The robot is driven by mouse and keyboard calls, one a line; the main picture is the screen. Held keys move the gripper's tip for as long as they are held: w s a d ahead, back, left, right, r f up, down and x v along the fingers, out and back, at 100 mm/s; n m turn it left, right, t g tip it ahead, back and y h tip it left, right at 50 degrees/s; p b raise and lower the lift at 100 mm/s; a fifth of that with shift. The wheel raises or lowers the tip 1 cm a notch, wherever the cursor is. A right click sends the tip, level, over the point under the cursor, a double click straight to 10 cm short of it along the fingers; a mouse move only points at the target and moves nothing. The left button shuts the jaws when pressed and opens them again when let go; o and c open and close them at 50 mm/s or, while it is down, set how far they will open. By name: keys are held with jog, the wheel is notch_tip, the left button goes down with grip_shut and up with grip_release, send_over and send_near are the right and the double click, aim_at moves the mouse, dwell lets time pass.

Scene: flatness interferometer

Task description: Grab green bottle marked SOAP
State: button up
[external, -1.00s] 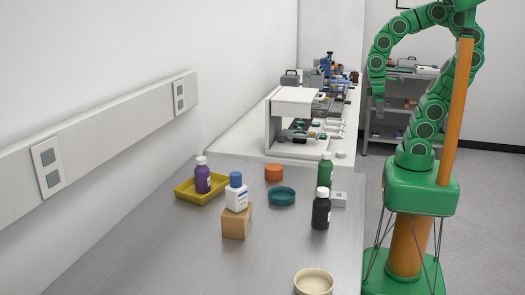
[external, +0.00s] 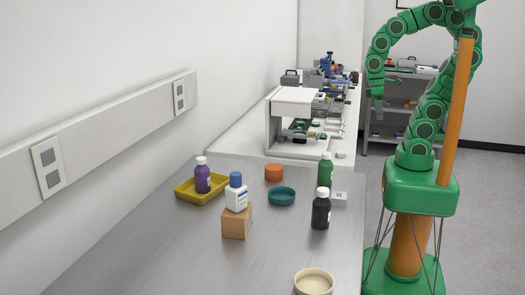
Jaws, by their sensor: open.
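The green bottle (external: 325,171) with a white cap stands upright at the back right of the metal table, near its right edge. Its label is too small to read. A black bottle (external: 320,210) stands just in front of it, and a small grey-white block (external: 340,199) is to its right. My gripper (external: 376,103) hangs at the end of my curled green arm, pointing down, well above and to the right of the green bottle and beyond it. It is apart from every bottle. Its fingers are small in this view.
A purple bottle (external: 203,178) stands in a yellow tray (external: 183,195). A white bottle with a blue cap (external: 236,193) stands on a cardboard box (external: 236,224). A teal dish (external: 282,197), an orange cylinder (external: 274,173) and a cream bowl (external: 314,282) are on the table. The left front is clear.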

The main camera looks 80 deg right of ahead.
jog(key=w+a+f+m+g+y, duration=0.1)
jog(key=a+y, duration=0.1)
jog(key=a, duration=0.3)
jog(key=w+a+f+m+y, duration=0.1)
jog(key=a+m+y, duration=0.1)
jog(key=a, duration=0.2)
jog(key=m+t+y, duration=0.2)
jog(key=m+y, duration=0.7)
jog(key=m, duration=0.5)
send_near(326, 155)
jog(key=x, duration=0.3)
jog(key=shift+f+x, duration=0.15)
jog(key=shift+x, duration=1.65)
jog(key=shift+f+x, duration=0.15)
jog(key=shift+x, duration=1.7)
jog(key=shift+d, duration=0.15)
jog(key=shift+c, duration=0.3)
grip_shut()
